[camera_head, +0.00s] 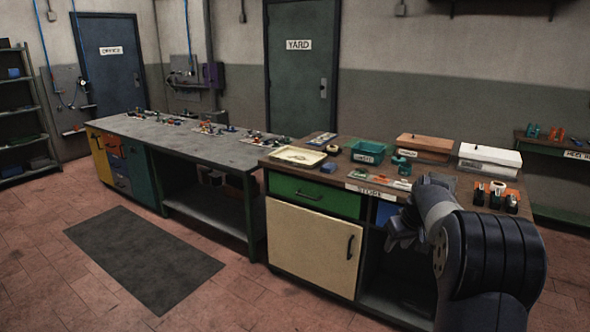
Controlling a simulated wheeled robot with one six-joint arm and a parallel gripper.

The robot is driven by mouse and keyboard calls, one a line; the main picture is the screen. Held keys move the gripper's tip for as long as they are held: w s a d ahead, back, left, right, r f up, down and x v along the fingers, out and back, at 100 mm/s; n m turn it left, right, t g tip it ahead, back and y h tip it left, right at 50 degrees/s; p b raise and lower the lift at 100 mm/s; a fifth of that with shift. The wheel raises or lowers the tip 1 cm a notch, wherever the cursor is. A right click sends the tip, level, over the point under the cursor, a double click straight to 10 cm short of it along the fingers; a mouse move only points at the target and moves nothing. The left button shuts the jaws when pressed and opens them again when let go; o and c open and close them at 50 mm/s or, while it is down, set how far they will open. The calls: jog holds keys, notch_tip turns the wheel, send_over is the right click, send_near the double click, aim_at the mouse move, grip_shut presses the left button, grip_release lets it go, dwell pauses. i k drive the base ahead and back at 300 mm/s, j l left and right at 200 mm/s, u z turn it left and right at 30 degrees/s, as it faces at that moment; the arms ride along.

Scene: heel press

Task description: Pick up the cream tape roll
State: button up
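A small pale roll-like item (333,149) lies on the brown-topped bench, to the right of a cream tray. It may be the cream tape roll, but it is too small to be sure. Another pale round item (497,186) shows among dark bottles at the bench's right end. My gripper (398,240) hangs in front of the bench, below its top and well apart from both items. Its fingers are dark and blurred together, so I cannot tell whether they are open. I see nothing clearly held.
The brown bench (340,165) carries a cream tray (299,155), a teal bin (369,152), a brown box (424,146) and a white box (490,157). A longer grey bench (180,135) adjoins on the left. Floor around the dark mat (143,255) is clear.

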aim_at(333, 149)
jog(key=i+j, duration=0.1)
jog(key=i, duration=3.45)
jog(key=l+z, duration=0.05)
jog(key=l, duration=0.05)
